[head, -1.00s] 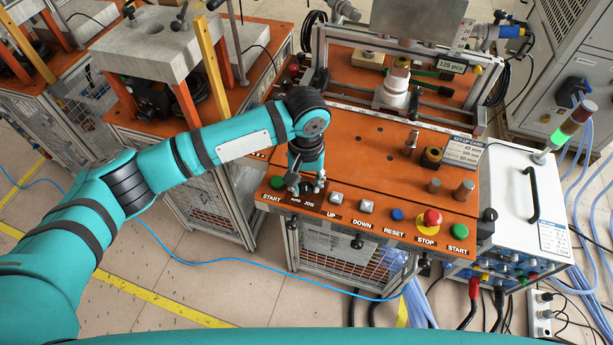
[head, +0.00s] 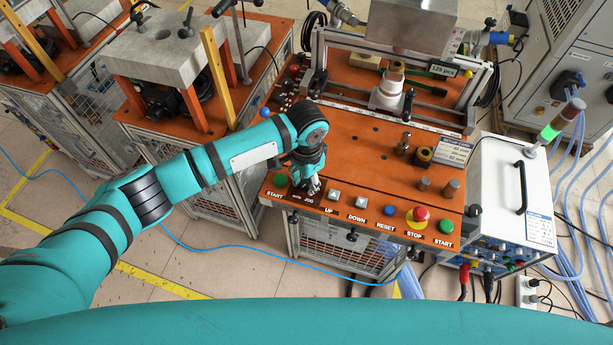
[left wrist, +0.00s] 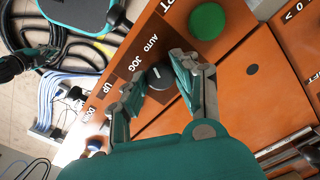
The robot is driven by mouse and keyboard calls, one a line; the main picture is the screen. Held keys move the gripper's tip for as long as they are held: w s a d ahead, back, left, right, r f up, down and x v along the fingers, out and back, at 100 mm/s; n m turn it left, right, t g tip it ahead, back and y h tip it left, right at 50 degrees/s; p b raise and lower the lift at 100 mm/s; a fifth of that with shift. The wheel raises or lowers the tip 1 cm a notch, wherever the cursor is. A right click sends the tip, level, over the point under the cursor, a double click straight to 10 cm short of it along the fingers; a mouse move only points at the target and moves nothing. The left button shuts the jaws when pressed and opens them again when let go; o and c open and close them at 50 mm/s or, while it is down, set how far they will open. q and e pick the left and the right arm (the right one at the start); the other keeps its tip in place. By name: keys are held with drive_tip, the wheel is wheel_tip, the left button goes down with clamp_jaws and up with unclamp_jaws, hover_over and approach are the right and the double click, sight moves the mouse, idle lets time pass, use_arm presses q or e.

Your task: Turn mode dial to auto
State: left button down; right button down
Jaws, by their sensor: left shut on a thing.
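The mode dial (left wrist: 159,77) is a small black round knob on the orange panel. In the left wrist view it sits between my left fingertips, beside the white AUTO and JOG labels (left wrist: 145,54). I cannot tell which label it points to. My left gripper (head: 312,187) reaches down onto the panel's front left part in the head view, where it mostly hides the dial. In the left wrist view my left gripper (left wrist: 157,74) is shut on the dial, one finger on each side.
A green START button (head: 280,180) is just left of the dial. UP and DOWN buttons (head: 347,197), a blue RESET button (head: 390,210) and a red STOP button (head: 420,214) line the front edge to the right. Metal posts stand farther back on the panel.

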sight(306, 184)
use_arm(q)
drive_tip(key=shift+m, duration=0.5)
drive_tip(key=c, duration=1)
unclamp_jaws()
wheel_tip(306, 184, up, 12)
drive_tip(key=shift+r, duration=0.1)
